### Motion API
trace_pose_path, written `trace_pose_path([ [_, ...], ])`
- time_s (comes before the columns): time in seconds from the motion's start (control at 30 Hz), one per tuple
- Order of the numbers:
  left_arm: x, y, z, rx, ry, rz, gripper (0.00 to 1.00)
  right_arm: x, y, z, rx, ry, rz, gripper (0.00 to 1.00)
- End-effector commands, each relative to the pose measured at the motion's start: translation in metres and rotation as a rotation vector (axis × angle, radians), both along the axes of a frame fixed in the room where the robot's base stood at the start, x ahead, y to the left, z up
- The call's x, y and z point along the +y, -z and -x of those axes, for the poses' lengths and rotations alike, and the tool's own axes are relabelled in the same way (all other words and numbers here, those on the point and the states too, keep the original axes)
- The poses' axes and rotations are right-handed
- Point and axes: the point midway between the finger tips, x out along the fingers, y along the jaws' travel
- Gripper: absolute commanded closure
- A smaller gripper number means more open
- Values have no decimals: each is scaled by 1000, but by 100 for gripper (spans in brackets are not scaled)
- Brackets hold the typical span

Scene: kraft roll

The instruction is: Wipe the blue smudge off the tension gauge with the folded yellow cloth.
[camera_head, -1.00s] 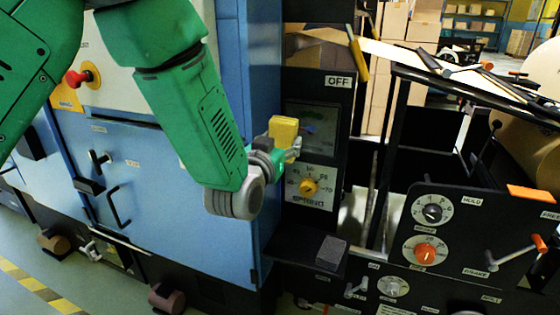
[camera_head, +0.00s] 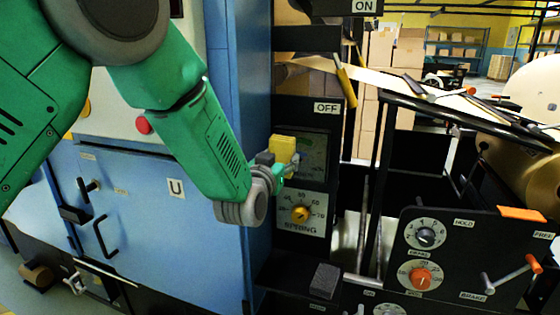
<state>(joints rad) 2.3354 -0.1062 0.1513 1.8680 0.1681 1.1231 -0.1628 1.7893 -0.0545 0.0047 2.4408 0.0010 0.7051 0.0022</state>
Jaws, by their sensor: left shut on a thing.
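My left gripper (camera_head: 287,168) is shut on the folded yellow cloth (camera_head: 283,147). It holds the cloth at the left part of the tension gauge (camera_head: 314,158), a dark square panel under the OFF label. The cloth overlaps the gauge in this view; I cannot tell whether it touches the face. The gripper and cloth hide the gauge's left part, and no blue smudge can be made out clearly on the part that shows. My right gripper is not in view.
A SPRING dial with a yellow knob (camera_head: 300,214) sits just below the gauge. A yellow-handled lever (camera_head: 346,86) juts out above it. A dark grey block (camera_head: 325,281) rests on the ledge below. A blue cabinet (camera_head: 160,220) stands left; a control panel (camera_head: 450,247) with knobs stands right.

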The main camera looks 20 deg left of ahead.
Motion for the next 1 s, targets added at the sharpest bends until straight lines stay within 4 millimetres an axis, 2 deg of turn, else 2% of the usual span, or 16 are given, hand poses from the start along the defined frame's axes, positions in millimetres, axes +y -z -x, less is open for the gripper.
trace_pose_path([
  [0.37, 0, 0, -1, 0, 0, 0, 73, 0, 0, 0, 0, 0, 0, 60],
  [1.0, 0, 1, -13, 1, 0, 0, 73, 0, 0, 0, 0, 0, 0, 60],
])
